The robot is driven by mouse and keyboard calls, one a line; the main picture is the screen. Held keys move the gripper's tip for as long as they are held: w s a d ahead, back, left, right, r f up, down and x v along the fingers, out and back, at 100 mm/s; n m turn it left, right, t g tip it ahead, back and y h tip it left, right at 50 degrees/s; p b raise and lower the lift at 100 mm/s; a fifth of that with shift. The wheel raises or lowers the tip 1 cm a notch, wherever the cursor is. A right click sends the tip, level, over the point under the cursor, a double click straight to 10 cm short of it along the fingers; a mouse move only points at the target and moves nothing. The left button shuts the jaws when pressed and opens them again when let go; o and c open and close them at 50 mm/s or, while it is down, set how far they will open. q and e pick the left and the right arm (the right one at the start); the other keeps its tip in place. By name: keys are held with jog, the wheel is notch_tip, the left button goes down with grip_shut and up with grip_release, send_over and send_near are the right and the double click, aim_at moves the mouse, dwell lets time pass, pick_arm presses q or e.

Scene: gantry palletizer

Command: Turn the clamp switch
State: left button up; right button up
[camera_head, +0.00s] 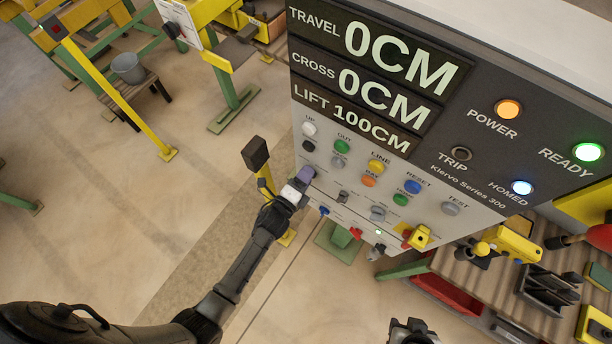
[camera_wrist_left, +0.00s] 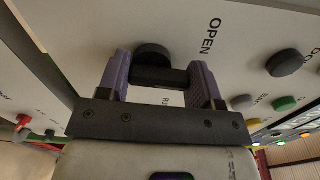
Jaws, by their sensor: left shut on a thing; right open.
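The clamp switch (camera_wrist_left: 153,55) is a black round knob with a black bar across it on the pale panel face. In the left wrist view the word OPEN is printed to its right, and another label below is partly hidden. My left gripper (camera_wrist_left: 160,78) has its two purple fingers on either side of the bar, shut on it. In the head view my left gripper (camera_head: 305,175) reaches the left edge of the control panel (camera_head: 480,200) and hides the switch. My right gripper (camera_head: 412,332) shows only in part at the bottom edge, apart from the panel, with open jaws.
Several buttons, including a green one (camera_head: 342,146) and a yellow one (camera_head: 376,166), sit close to my left gripper. A yellow-and-black device (camera_head: 508,243) lies on the bench at right. A black-topped yellow post (camera_head: 256,154) stands just left of the panel.

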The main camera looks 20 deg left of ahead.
pick_arm(q)
jog(key=n, duration=0.3)
jog(key=shift+a+n, duration=0.15)
jog(key=shift+n, duration=0.25)
jog(key=n, duration=0.3)
jog(key=shift+p, duration=0.35)
jog(key=shift+a+f+n, duration=0.1)
jog(key=shift+f+n, duration=0.05)
jog(key=shift+n, duration=1.25)
jog(key=o, duration=0.9)
jog(key=shift+f, duration=0.1)
